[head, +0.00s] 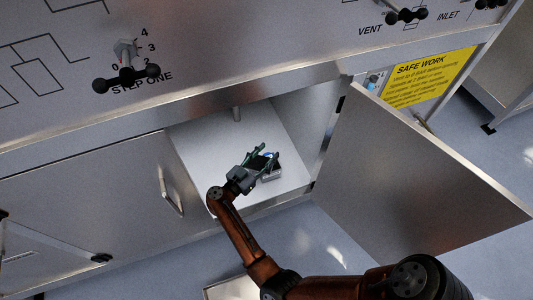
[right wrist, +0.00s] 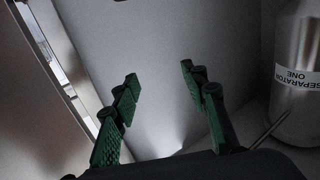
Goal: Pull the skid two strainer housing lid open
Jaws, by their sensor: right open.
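My right gripper (head: 266,155) reaches into an open cabinet (head: 195,150) under the control panel. Its green fingers are apart and nothing is between them, as the right wrist view (right wrist: 158,85) shows. A small silver and dark object (head: 271,174) is beside the fingers in the head view; I cannot tell what it is. In the right wrist view a steel vessel labelled "SEPARATOR ONE" (right wrist: 298,72) stands to the right of the fingers, apart from them. I cannot make out a skid two label or a strainer housing lid. My left gripper is not in view.
The cabinet door (head: 415,175) stands wide open on the right. A closed door with a bar handle (head: 171,190) is on the left. The panel above carries a "STEP ONE" selector (head: 125,72). A yellow safe work sign (head: 430,77) is at the upper right.

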